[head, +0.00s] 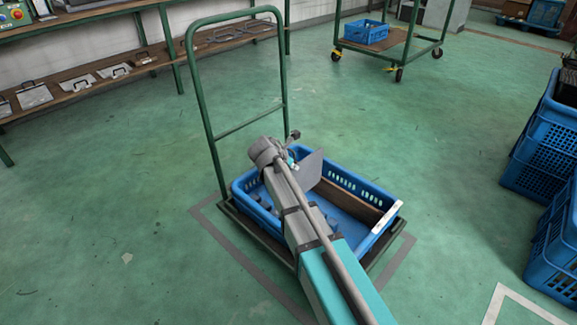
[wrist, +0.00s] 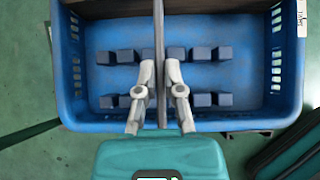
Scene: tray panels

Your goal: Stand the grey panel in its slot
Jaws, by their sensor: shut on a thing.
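The grey panel (head: 308,172) is held upright in my gripper (head: 291,152), over the blue crate (head: 381,226). In the wrist view the panel (wrist: 159,30) shows edge-on as a thin strip between the two fingers of my gripper (wrist: 159,72), which are shut on it. Two rows of small blue blocks (wrist: 197,54) on the crate floor form the slots. From above, the panel lines up with a gap between blocks near the middle. Whether its lower edge is in the slot or above it I cannot tell. The fingers cover part of the nearer blocks.
A brown board (head: 347,201) stands along one crate wall. The crate sits on a trolley with a tall green handle (head: 208,125). Blue crates (head: 541,140) are stacked at the right, and a shelf with several panels (head: 77,80) is at the left. Floor between is clear.

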